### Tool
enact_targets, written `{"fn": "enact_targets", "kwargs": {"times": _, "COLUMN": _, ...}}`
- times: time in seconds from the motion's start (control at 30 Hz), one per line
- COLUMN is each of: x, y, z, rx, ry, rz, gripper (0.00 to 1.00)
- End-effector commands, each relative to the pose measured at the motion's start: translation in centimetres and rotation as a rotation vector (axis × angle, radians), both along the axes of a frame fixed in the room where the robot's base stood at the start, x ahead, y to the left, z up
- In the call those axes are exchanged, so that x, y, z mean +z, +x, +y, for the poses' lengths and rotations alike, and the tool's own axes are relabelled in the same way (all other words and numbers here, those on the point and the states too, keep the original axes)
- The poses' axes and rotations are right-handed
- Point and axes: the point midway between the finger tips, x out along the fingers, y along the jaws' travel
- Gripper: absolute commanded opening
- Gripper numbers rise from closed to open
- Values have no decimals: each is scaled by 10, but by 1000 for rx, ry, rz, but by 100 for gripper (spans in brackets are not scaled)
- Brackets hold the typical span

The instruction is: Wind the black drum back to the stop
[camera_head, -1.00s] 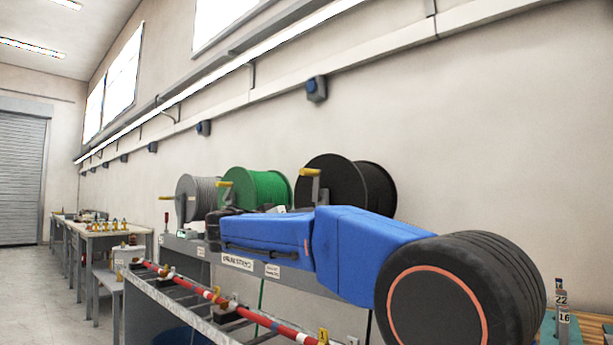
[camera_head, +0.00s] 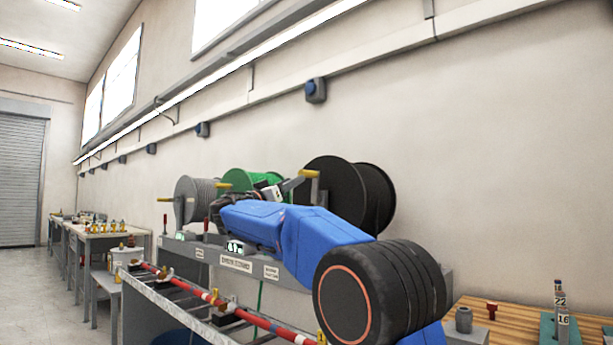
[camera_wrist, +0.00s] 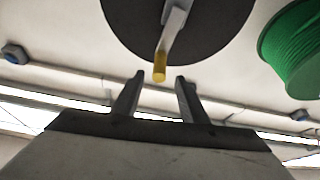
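The black drum (camera_head: 372,197) stands at the right end of a row of three drums on a grey bench. Its crank arm ends in a yellow handle (camera_head: 309,173). The drum's dark face (camera_wrist: 180,22) fills the top of the wrist view, with the yellow handle (camera_wrist: 160,66) hanging toward my gripper. My gripper (camera_wrist: 160,80) is open, its two fingers apart with the handle's end showing in line with the gap. I cannot tell whether the handle is between the fingers or just beyond them. In the head view the gripper (camera_head: 272,192) is small, near the crank and in front of the green drum.
The green drum (camera_head: 240,180) and grey drum (camera_head: 193,190) stand to the left. A red and white rod (camera_head: 215,301) lies along the front bench. A wooden table (camera_head: 505,318) with small parts is at the right.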

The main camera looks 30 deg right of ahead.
Motion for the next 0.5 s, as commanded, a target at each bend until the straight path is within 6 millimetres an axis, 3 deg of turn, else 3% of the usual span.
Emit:
{"fn": "enact_targets", "kwargs": {"times": 0.3, "x": 21, "y": 19, "z": -49, "rx": -3, "ry": 0, "rz": -1, "gripper": 39}}
{"fn": "enact_targets", "kwargs": {"times": 0.5, "x": 30, "y": 28, "z": -69, "rx": -1, "ry": 1, "rz": 0, "gripper": 39}}
